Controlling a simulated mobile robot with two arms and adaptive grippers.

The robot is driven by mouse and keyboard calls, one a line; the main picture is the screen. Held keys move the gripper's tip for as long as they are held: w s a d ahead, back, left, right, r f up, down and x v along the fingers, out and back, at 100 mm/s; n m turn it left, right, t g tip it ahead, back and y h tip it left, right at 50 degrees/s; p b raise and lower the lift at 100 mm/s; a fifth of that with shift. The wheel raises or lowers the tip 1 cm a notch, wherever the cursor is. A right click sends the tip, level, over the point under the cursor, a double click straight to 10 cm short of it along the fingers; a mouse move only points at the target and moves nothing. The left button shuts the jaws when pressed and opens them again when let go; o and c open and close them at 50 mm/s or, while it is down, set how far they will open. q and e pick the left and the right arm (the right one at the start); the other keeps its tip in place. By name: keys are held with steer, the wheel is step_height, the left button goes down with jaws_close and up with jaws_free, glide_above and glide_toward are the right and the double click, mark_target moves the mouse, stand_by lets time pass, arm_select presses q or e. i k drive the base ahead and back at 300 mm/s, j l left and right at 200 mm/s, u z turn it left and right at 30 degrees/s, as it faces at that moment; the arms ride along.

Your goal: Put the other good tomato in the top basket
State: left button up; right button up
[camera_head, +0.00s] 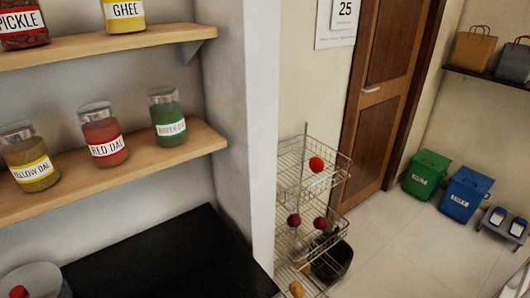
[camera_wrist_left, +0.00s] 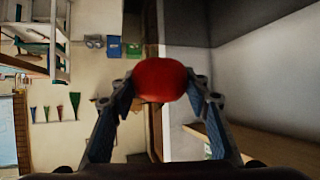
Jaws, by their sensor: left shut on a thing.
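My left gripper (camera_wrist_left: 161,92) shows in the left wrist view, shut on a smooth red tomato (camera_wrist_left: 160,78) held between its two fingers. I cannot make out this gripper in the head view. In the head view a wire rack stands beside the wall end, with a top basket (camera_head: 335,178) that holds one bright red tomato (camera_head: 316,164). At the lower left corner a red round thing (camera_head: 18,291) shows at a pale bowl (camera_head: 42,276), cut off by the frame edge. My right gripper is in neither view.
The rack's middle basket holds dark red round items (camera_head: 294,220), and the lowest holds brownish ones (camera_head: 297,288). Wooden shelves with labelled jars (camera_head: 104,137) are at the left above a black counter (camera_head: 170,260). A wall end (camera_head: 258,120) stands between counter and rack.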

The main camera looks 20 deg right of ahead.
mark_target(294, 174)
steer(key=l+u, duration=0.15)
steer(key=u, duration=0.2)
steer(key=i+l+u, duration=0.1)
steer(key=l+u, duration=0.35)
steer(key=u, duration=0.25)
steer(key=l+u, duration=0.15)
steer(key=l, duration=0.5)
steer(key=l+u, duration=0.15)
steer(key=l, duration=0.45)
steer(key=k+l+u, duration=0.2)
steer(key=l, duration=0.4)
steer(key=l+u, duration=0.15)
steer(key=l, duration=0.5)
steer(key=k+l, duration=0.1)
steer(key=l, duration=0.3)
steer(key=k+l, duration=0.1)
steer(key=l, duration=0.35)
steer(key=k+l, duration=0.1)
steer(key=l, duration=0.3)
steer(key=k+l, duration=0.1)
steer(key=l, duration=0.35)
